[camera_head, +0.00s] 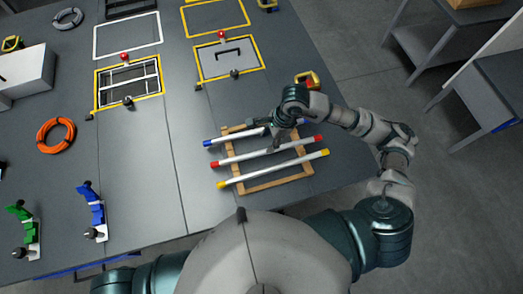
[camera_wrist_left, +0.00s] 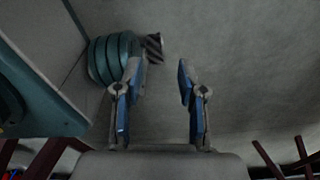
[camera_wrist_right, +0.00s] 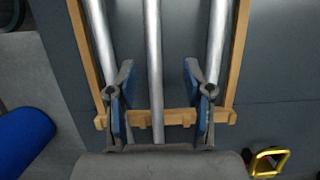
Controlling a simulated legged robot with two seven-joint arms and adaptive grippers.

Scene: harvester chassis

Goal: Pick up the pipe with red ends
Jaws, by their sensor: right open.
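The pipe with red ends (camera_head: 250,156) lies in the middle of three pale pipes across a wooden rack (camera_head: 284,181). The pipe with blue ends (camera_head: 226,139) lies above it, and the pipe with yellow ends (camera_head: 270,173) below it. My right gripper (camera_head: 275,138) is over the rack by the blue-ended and red-ended pipes. In the left wrist view my left gripper (camera_wrist_left: 160,62) is open and empty.
The rack stands near the right end of a grey table (camera_head: 160,190). Yellow-framed panels (camera_head: 229,58), an orange ring (camera_head: 56,135) and blue (camera_head: 93,208) and green (camera_head: 25,222) parts are elsewhere on it. A yellow-rimmed item (camera_head: 307,80) lies beyond the rack.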

